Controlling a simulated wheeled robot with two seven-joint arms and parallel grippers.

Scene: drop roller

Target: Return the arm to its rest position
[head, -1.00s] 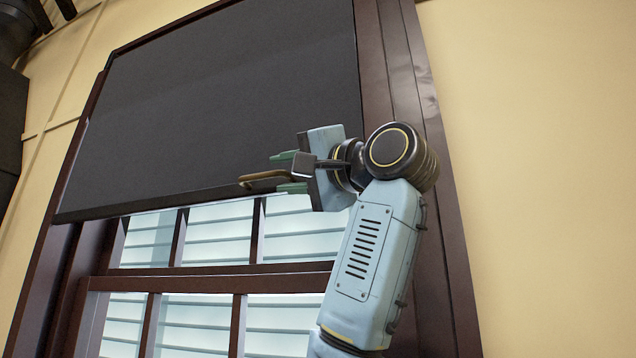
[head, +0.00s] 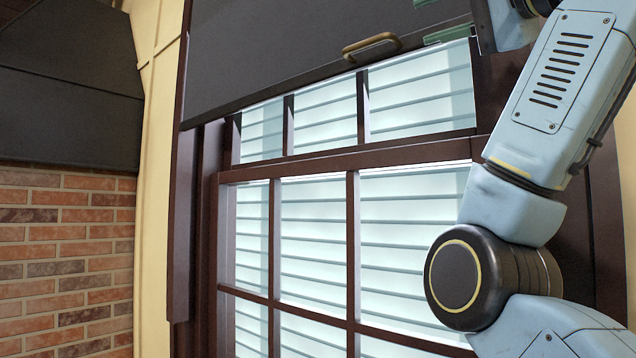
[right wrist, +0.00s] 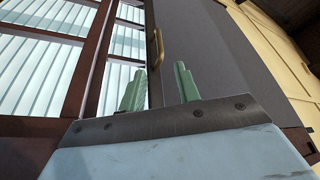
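A dark roller blind (head: 290,50) covers the top of the window, with its lower edge above the upper panes. A brass-coloured handle (head: 371,45) sits near that edge. My right gripper (head: 447,32) is at the upper right of the head view, to the right of the handle and apart from it. In the right wrist view, the green fingers of my right gripper (right wrist: 158,88) stand apart with nothing held between them. The handle (right wrist: 155,48) shows beyond the fingertips there. My left gripper is in neither view.
The dark-framed window (head: 352,250) with pale slats behind it fills the middle. A brick wall (head: 65,260) and a dark hood-like block (head: 70,100) are at the left. A cream wall strip (head: 152,210) lies between them and the window frame.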

